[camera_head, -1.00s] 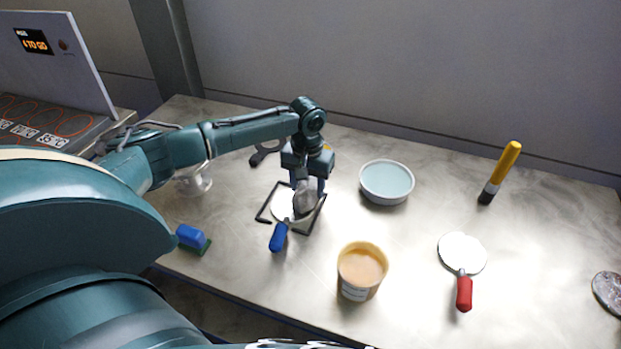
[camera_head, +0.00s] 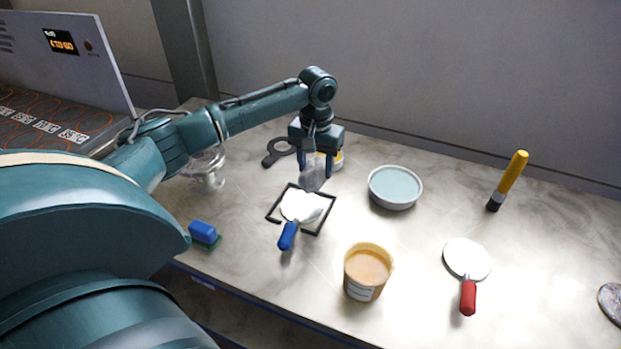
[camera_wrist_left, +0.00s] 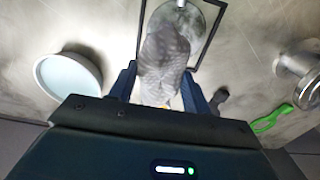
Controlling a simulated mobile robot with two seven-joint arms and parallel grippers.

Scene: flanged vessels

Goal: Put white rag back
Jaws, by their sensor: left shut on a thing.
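The white rag (camera_head: 313,177), greyish in this light, hangs from my left gripper (camera_head: 316,168), which is shut on it. The rag is above the table at the far side of a black square outline (camera_head: 273,205). A white disc with a blue handle (camera_head: 289,236) lies inside the outline, its handle crossing the near edge. In the left wrist view the rag (camera_wrist_left: 163,65) hangs between the two fingers (camera_wrist_left: 158,85) and covers part of the outline and disc. My right gripper is out of view.
A light blue bowl (camera_head: 394,187) stands to the right, an orange-filled tub (camera_head: 367,272) in front. A yellow and white container (camera_head: 338,159) is partly hidden behind the gripper. A dark ring-ended tool (camera_head: 279,151), glassy vessel (camera_head: 207,168) and blue sponge (camera_head: 203,232) are left.

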